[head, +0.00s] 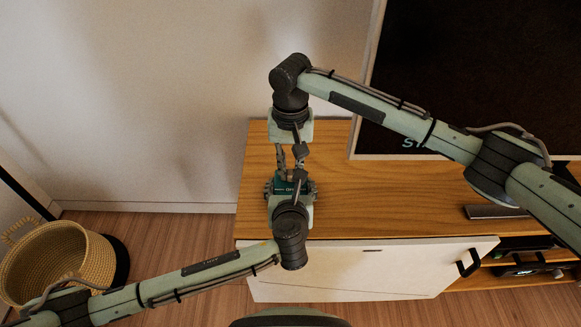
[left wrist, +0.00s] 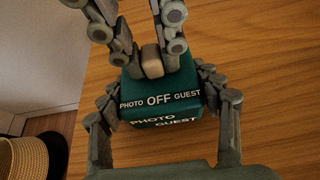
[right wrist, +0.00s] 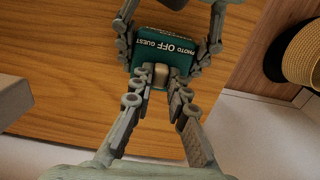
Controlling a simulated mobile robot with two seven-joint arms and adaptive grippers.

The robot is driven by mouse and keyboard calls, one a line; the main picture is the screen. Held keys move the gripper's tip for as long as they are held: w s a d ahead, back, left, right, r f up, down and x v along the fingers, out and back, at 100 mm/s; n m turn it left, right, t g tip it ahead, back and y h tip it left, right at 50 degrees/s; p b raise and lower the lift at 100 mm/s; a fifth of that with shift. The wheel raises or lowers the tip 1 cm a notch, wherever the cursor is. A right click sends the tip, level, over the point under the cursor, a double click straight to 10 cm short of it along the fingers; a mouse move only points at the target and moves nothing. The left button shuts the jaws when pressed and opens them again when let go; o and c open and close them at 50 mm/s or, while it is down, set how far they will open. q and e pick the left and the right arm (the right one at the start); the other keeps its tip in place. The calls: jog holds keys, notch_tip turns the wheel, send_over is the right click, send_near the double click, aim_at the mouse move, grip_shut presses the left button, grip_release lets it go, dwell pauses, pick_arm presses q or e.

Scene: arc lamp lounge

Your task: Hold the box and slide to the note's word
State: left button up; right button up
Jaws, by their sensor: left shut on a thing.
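A teal box (head: 286,187) stands on the wooden cabinet top. My left gripper (head: 290,190) is shut on it, with fingers on its two opposite sides. In the left wrist view, the box's upper face (left wrist: 160,110) reads PHOTO, OFF, GUEST from left to right. A lower face shows PHOTO and GUEST again in larger slanted letters. A beige slider knob (left wrist: 152,62) stands behind OFF. My right gripper (right wrist: 160,72) has its fingertips close on both sides of the knob (right wrist: 160,76); whether they press on it I cannot tell. I cannot make out a separate note.
A dark screen (head: 480,60) with partly hidden letters stands at the back right. A grey flat object (head: 490,212) lies below it. A woven basket (head: 60,262) stands on the floor at left.

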grip_shut()
jog(key=shift+d, duration=1.5)
jog(key=o, duration=0.7)
grip_release()
jog(key=shift+r, duration=0.1)
